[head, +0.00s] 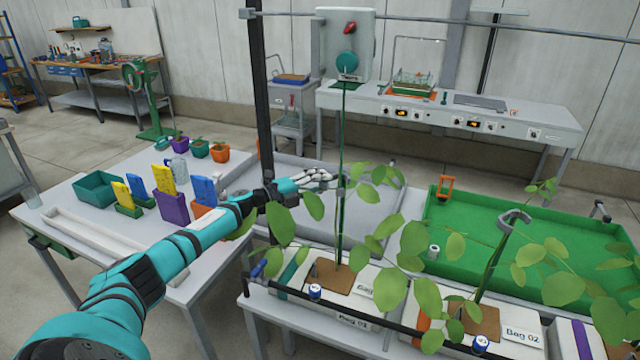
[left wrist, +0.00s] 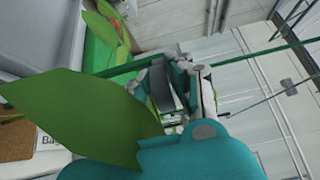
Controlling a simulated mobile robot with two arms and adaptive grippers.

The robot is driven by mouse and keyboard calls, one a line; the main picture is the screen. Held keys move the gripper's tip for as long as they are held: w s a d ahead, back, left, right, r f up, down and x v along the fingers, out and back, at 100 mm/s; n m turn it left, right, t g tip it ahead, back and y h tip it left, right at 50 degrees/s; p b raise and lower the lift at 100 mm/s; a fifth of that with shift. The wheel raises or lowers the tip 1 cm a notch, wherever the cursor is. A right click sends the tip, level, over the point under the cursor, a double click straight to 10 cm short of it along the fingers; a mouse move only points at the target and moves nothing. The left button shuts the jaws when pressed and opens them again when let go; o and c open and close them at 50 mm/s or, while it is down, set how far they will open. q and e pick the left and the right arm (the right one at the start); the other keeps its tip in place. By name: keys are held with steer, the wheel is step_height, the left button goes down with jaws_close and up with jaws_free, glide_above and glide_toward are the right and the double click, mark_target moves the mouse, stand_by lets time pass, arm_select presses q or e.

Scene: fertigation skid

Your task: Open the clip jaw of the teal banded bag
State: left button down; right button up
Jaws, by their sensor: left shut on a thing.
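The teal banded bag (head: 287,277) is the left white grow bag on the near bench, with a teal band at its left end. Its plant stem (head: 340,225) rises from a brown block and meets a green string above. My left gripper (head: 328,177) reaches in from the left to the stem and is shut on a grey clip there. The clip is mostly hidden by the fingers in the head view. In the left wrist view, the grey clip (left wrist: 162,90) shows curved at the fingers, with a large leaf in front. My right gripper is not in view.
Leaves (head: 365,240) surround the stem below my gripper. A second plant carries an open-looking grey clip (head: 514,218). A green tray (head: 470,200) lies behind. A white table (head: 85,225) with pots and coloured boxes stands left. A grey box (head: 347,45) hangs above.

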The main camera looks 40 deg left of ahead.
arm_select(q)
steer(key=c, duration=1.2)
jaws_free()
steer(key=shift+w, duration=0.1)
steer(key=shift+c, duration=0.2)
steer(key=v, duration=1.2)
steer(key=shift+f, duration=0.1)
